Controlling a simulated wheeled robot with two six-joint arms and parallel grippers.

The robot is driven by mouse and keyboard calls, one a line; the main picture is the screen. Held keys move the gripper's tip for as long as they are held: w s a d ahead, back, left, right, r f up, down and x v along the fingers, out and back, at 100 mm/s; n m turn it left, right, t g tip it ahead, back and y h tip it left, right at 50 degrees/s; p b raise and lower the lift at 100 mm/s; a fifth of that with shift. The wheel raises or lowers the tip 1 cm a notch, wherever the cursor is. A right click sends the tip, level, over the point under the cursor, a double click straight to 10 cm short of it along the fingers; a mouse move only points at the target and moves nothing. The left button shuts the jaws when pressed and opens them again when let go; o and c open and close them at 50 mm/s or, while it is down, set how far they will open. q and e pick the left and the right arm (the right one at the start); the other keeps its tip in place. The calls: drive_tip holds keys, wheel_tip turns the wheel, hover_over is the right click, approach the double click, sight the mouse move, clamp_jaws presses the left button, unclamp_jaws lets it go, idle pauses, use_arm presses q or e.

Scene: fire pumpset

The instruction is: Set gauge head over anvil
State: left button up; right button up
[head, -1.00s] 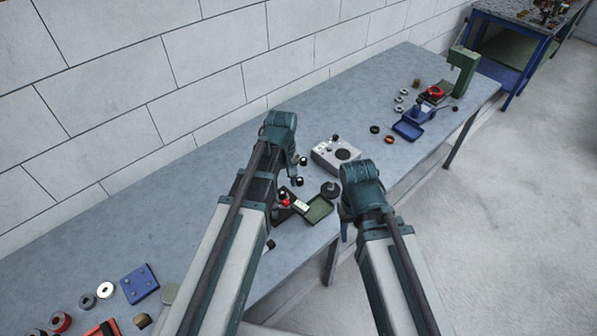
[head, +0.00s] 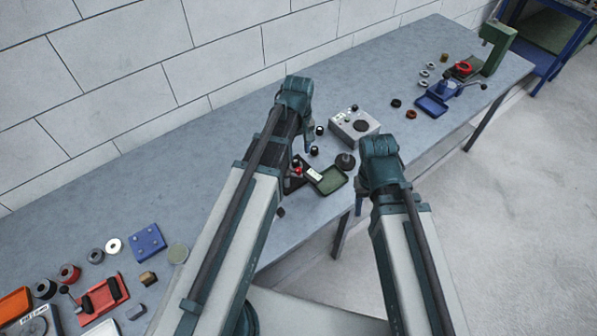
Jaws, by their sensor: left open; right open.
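A small dark stand with a red part (head: 297,171) and a white-faced piece (head: 315,174) sits beside a green-lined tray (head: 332,180) at mid-bench. I cannot tell for sure which part is the gauge head or the anvil. My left gripper (head: 309,139) points down above the bench, just behind this stand, and is partly hidden by its own arm. It is open, with nothing seen in it. My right gripper (head: 361,200) is open and empty by the bench's front edge, right of the tray. My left arm hides part of the stand area.
A grey box with a black disc (head: 361,126) and a dark round piece (head: 345,161) stand close behind the tray. A blue tool (head: 437,101) and green press (head: 497,48) are far right. A blue block (head: 148,242), rings and a red fixture (head: 103,296) lie front left.

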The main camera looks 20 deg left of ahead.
sight(298, 169)
use_arm(q)
wheel_tip(298, 169, down, 9)
drive_tip(key=b, duration=0.7)
drive_tip(key=shift+r+b, duration=0.1)
drive_tip(key=shift+b, duration=0.2)
clamp_jaws()
idle(0.8)
